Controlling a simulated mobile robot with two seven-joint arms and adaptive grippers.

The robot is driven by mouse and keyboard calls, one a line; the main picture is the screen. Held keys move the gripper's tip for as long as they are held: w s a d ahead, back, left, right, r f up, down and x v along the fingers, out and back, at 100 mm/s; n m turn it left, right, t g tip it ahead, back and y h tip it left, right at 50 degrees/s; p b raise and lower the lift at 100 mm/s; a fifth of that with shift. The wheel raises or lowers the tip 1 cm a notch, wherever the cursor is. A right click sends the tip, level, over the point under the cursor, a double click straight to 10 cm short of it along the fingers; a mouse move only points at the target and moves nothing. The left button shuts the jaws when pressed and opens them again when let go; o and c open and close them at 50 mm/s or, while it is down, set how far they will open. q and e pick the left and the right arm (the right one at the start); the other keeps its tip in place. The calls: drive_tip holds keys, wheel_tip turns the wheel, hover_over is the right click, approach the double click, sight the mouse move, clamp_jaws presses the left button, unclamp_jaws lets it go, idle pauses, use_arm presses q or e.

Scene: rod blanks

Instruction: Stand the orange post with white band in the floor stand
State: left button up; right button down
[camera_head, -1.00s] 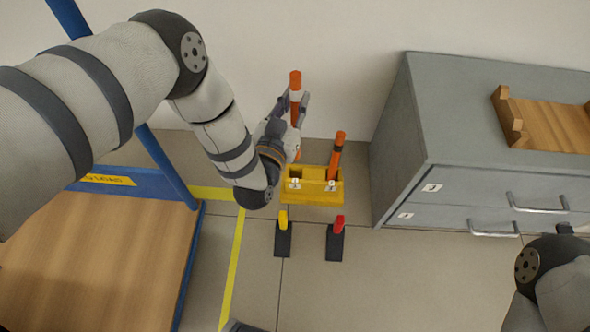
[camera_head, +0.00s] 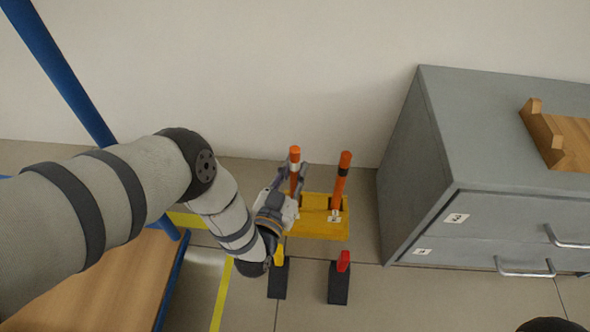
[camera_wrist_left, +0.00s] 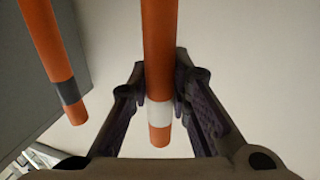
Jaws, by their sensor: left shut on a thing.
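The orange post with white band (camera_head: 295,154) is upright over the left part of the yellow floor stand (camera_head: 318,230). My left gripper (camera_head: 294,188) is shut on it below the white band in the head view. In the left wrist view the post (camera_wrist_left: 160,50) runs between the fingers (camera_wrist_left: 160,85), its banded end showing. The gripper hides its lower end, so I cannot tell how deep it sits. A second orange post with a dark band (camera_head: 342,182) stands in the stand's right part; it also shows in the left wrist view (camera_wrist_left: 48,45). My right gripper is out of view.
A grey drawer cabinet (camera_head: 420,170) stands close on the right, with a wooden rack (camera_head: 562,140) on top. Dark blocks with a yellow (camera_head: 278,278) and a red piece (camera_head: 340,285) are in front of the stand. A wood-topped, blue-framed cart (camera_head: 105,285) is at left.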

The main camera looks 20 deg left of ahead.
use_arm(q)
drive_tip(key=shift+f, duration=0.2)
drive_tip(key=o, duration=0.8)
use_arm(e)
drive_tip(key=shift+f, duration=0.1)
use_arm(q)
drive_tip(key=shift+o, duration=0.2)
